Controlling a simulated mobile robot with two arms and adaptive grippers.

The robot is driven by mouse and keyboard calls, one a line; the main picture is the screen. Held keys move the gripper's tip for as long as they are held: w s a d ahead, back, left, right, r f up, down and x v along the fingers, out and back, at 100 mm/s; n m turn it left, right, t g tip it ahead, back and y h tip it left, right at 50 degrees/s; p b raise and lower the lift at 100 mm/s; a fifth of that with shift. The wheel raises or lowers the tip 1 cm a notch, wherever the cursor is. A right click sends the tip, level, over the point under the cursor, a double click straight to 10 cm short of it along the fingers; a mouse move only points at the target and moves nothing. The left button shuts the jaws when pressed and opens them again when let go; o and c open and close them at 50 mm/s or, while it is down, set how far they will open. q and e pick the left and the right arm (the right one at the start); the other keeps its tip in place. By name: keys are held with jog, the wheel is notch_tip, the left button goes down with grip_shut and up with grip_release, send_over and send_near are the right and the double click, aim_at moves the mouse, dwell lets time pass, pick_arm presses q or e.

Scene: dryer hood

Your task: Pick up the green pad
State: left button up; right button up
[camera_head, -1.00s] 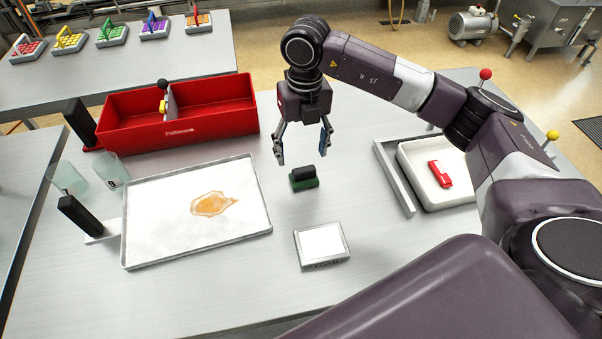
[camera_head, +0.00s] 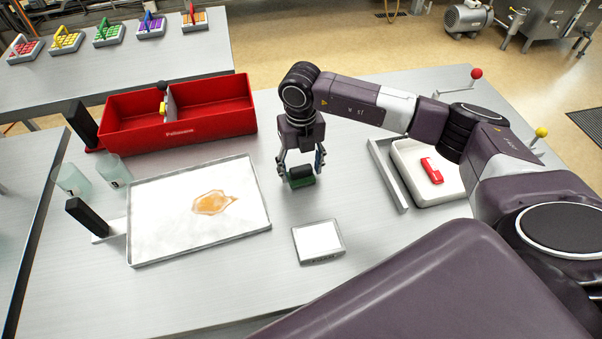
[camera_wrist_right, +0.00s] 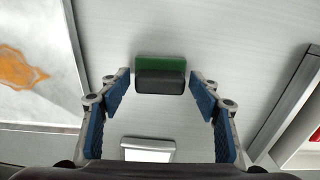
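The green pad (camera_head: 302,182) lies on the metal table, with a black grip on its top. It also shows in the right wrist view (camera_wrist_right: 161,64), ahead of and between the fingers. My right gripper (camera_head: 302,180) is lowered over the pad, with one finger on each side of it. In the wrist view the blue-padded fingers of the right gripper (camera_wrist_right: 158,88) are open, with gaps to the pad on both sides. My left gripper is not in view.
A tray with an orange spill (camera_head: 140,250) lies to the left. A red divided bin (camera_head: 215,125) stands behind it. A small white scale-like device (camera_head: 318,240) sits nearer. A white tray (camera_head: 440,195) with a red object (camera_head: 432,170) is at right, beside a metal rail (camera_head: 385,175).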

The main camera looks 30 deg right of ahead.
aim_at(301, 168)
jog(key=c, duration=0.9)
jog(key=shift+r, duration=0.1)
jog(key=shift+c, duration=0.2)
jog(key=shift+w+r, duration=0.1)
jog(key=shift+r, duration=0.4)
notch_tip(301, 168, up, 19)
jog(key=b, duration=0.4)
